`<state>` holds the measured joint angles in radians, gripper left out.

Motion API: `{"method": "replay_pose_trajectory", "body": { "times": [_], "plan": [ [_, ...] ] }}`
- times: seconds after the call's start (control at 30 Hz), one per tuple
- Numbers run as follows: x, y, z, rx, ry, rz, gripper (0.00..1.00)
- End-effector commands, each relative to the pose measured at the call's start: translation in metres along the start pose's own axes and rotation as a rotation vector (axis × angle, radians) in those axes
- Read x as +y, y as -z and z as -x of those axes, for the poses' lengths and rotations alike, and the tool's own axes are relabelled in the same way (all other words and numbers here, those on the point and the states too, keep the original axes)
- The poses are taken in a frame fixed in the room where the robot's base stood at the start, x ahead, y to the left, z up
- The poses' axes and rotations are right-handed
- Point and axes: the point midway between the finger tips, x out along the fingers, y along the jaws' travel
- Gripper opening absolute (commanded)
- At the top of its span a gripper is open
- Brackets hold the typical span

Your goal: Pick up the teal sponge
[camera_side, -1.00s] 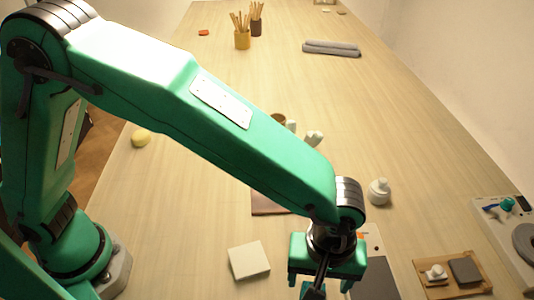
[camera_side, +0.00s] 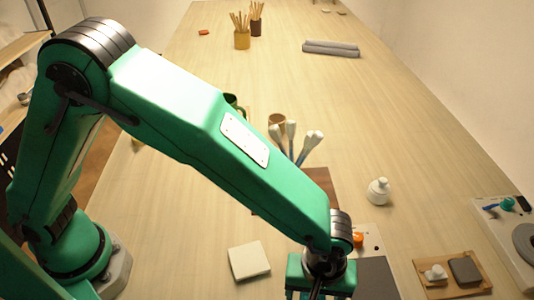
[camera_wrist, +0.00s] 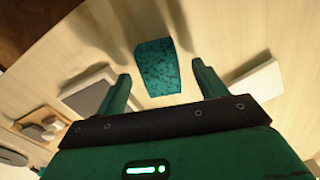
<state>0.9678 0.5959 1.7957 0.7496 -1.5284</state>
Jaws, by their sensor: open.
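The teal sponge (camera_wrist: 158,68) is a speckled block lying on the table in the wrist view. It shows between the two fingers of my gripper (camera_wrist: 160,72), which is open with nothing held. The fingers show on either side of the sponge in the picture; I cannot tell how far above it they are. In the side view my gripper (camera_side: 318,290) is low at the bottom edge, its fingertips cut off. The sponge does not show in the side view.
A cream slab (camera_side: 249,261) lies left of my gripper. Brushes (camera_side: 307,145) stand behind my arm. Bare table surrounds the sponge.

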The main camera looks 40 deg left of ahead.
Motion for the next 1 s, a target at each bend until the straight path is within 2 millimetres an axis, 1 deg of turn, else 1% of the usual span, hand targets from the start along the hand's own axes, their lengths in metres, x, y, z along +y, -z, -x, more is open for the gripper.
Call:
{"method": "replay_pose_trajectory", "body": {
  "times": [0.03,0.1,0.2,0.67,0.7,0.77,0.8,0.87,0.9,0.93,1.0],
  "plan": [
    [-0.0005,-0.0001,-0.0062,0.0,0.003,0.0,0.71],
    [-0.0005,0.0,-0.0113,0.0,0.002,0.0,0.71],
    [-0.0003,0.0,-0.0152,0.0,0.001,0.0,0.71],
    [-0.0002,0.0001,-0.0152,0.0,0.0,0.0,0.71],
    [-0.0002,0.0001,-0.0151,0.0,0.0,0.0,0.69],
    [-0.0002,0.0001,-0.0151,0.0,0.0,0.0,0.57],
    [-0.0002,0.0001,-0.0151,0.0,0.0,0.0,0.49],
    [-0.0002,0.0001,-0.0151,0.0,0.0,0.0,0.38],
    [-0.0002,0.0001,-0.0151,0.0,0.0,0.0,0.3],
    [-0.0002,0.0001,-0.0151,0.0,0.0,0.0,0.24],
    [-0.0001,0.0001,-0.015,0.0,0.0,0.0,0.23]
  ]
}}
